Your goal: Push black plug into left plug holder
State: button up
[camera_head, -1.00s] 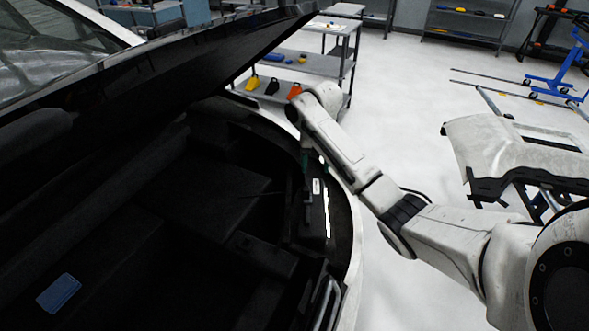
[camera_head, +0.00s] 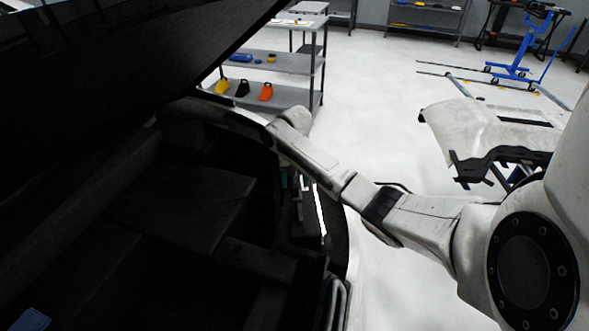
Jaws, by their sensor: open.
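My arm reaches from the right over the rim of the open car trunk (camera_head: 190,250), and its wrist bends down at the trunk's right side. My gripper (camera_head: 298,190) points down into the dark recess there, partly hidden behind my forearm. It is small and dark in this view, with a little green and grey showing near it. A dark part (camera_head: 305,228) with a bright edge lies just below it in the recess. I cannot make out the black plug or the left plug holder against the black trunk lining.
The raised black trunk lid (camera_head: 110,70) hangs over the left. A blue piece (camera_head: 32,320) lies at the lower left of the trunk. A grey shelf cart (camera_head: 275,95) with coloured items stands behind. A pale panel on a stand (camera_head: 495,130) is at right, with open floor between.

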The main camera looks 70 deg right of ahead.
aim_at(295, 186)
jog(key=shift+f, duration=1.7)
jog(key=shift+c, duration=0.2)
grip_shut()
jog(key=shift+r+p, duration=0.65)
jog(key=shift+p, duration=0.15)
jog(key=shift+r+p, duration=3.45)
jog(key=shift+p, duration=0.25)
